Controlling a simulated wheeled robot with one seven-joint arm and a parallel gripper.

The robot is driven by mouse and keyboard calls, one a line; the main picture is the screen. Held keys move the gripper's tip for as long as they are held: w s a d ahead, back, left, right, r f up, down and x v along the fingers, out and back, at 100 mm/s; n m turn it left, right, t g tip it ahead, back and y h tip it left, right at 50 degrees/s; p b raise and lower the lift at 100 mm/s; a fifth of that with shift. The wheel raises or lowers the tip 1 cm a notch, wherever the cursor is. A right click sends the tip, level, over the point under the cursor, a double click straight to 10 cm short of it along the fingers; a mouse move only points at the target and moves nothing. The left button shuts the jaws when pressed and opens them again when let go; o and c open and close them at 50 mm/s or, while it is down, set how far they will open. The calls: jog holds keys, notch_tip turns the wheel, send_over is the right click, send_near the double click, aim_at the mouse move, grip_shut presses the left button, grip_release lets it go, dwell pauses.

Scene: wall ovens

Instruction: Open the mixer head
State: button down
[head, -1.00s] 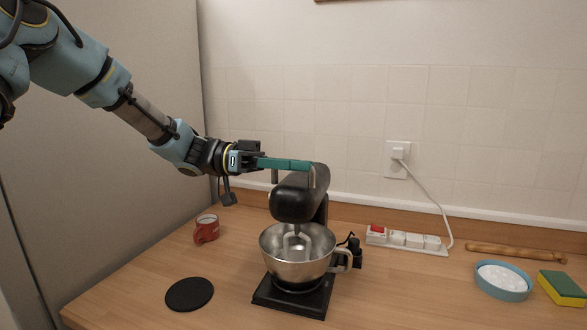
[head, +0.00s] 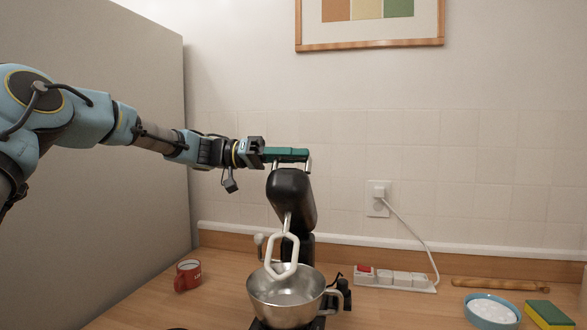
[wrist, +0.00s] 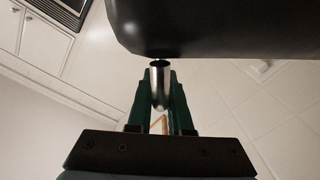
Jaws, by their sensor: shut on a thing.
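The black mixer head (head: 291,200) is tilted up above its stand. The white beater (head: 287,255) hangs from it, mostly above the steel bowl (head: 283,300). My gripper (head: 285,155), with green fingers, is at the top of the head. It is shut on the silver handle (head: 309,164) there. In the wrist view, my green fingers (wrist: 160,100) sit either side of the handle's metal post (wrist: 160,82), just by the black underside or side of the mixer head (wrist: 215,25). The mixer base is mostly cut off by the head view's lower edge.
A power strip (head: 395,279), rolling pin (head: 498,285), blue bowl of white stuff (head: 492,309) and sponge (head: 549,315) lie to the right. The tiled wall is behind; a framed picture (head: 370,47) hangs above.

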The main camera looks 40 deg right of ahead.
jog(key=shift+w+d, duration=0.45)
jog(key=shift+d, duration=0.05)
jog(key=c, duration=0.8)
grip_release()
jog(key=shift+c, duration=0.2)
jog(key=b+v, duration=0.3)
jog(key=v, duration=0.7)
jog(key=shift+w+a+b, duration=0.25)
jog(key=shift+w+b, duration=0.05)
jog(key=shift+b, duration=0.1)
jog(key=shift+r, duration=0.1)
